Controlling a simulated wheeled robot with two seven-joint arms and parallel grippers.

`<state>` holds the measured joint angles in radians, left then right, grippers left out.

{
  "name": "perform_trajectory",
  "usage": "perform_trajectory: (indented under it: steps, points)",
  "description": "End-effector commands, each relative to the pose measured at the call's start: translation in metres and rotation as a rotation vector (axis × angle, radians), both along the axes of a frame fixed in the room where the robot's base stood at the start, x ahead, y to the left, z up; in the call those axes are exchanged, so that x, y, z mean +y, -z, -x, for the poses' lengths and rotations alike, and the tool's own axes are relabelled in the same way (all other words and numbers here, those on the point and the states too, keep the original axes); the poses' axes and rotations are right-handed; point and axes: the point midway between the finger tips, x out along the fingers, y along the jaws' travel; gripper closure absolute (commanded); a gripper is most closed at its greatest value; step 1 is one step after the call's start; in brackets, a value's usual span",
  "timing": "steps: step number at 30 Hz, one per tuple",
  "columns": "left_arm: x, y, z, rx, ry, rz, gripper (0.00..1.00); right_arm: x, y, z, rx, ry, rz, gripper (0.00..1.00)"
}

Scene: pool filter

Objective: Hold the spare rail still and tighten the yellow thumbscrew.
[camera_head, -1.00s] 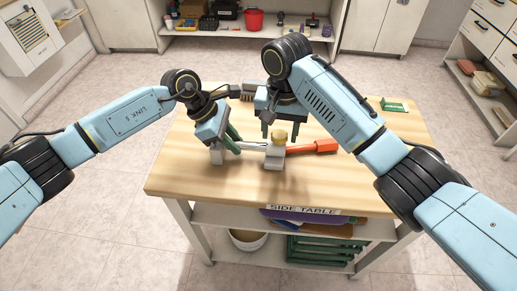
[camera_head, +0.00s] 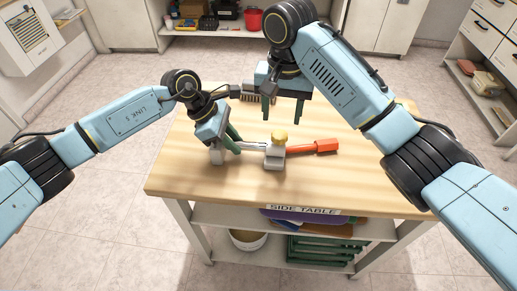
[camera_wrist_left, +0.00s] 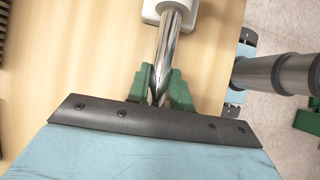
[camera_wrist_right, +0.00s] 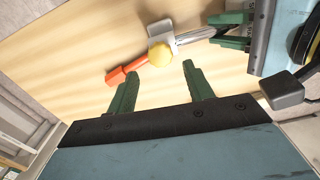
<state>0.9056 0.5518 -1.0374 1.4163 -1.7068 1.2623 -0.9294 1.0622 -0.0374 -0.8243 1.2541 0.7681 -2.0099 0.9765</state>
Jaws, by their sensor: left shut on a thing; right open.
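An orange-red handle (camera_head: 314,148) extends right from the clamp block. Green frames and a bucket (camera_head: 247,240) are on the shelf below.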

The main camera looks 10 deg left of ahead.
Motion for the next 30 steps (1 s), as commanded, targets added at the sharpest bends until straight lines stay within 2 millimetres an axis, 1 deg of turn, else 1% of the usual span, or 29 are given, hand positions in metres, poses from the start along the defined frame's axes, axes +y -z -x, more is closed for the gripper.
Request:
perform_trajectory:
  steps: [4,8,15,21,25,30]
  points:
    - [0.0,0.001,0.0,0.001,0.001,-0.001,1.0,0.0,-0.004,-0.001,-0.004,0.0,0.001,0.48]
    - [0.0,0.001,0.0,0.001,0.0,-0.001,1.0,-0.001,-0.02,-0.001,-0.007,-0.001,0.002,0.48]
    - [0.0,0.001,0.0,0.001,0.0,-0.001,1.0,-0.001,-0.069,-0.001,-0.008,0.0,0.002,0.48]
    - [0.0,0.001,0.0,0.001,0.0,-0.001,1.0,-0.001,-0.102,-0.001,-0.004,0.002,0.001,0.48]
    - [0.0,0.001,0.0,0.001,0.0,-0.001,1.0,0.0,-0.115,0.0,-0.002,0.001,0.001,0.48]
    - [0.0,0.001,0.0,0.001,0.001,-0.001,1.0,0.0,-0.12,0.0,0.0,0.001,0.001,0.48]
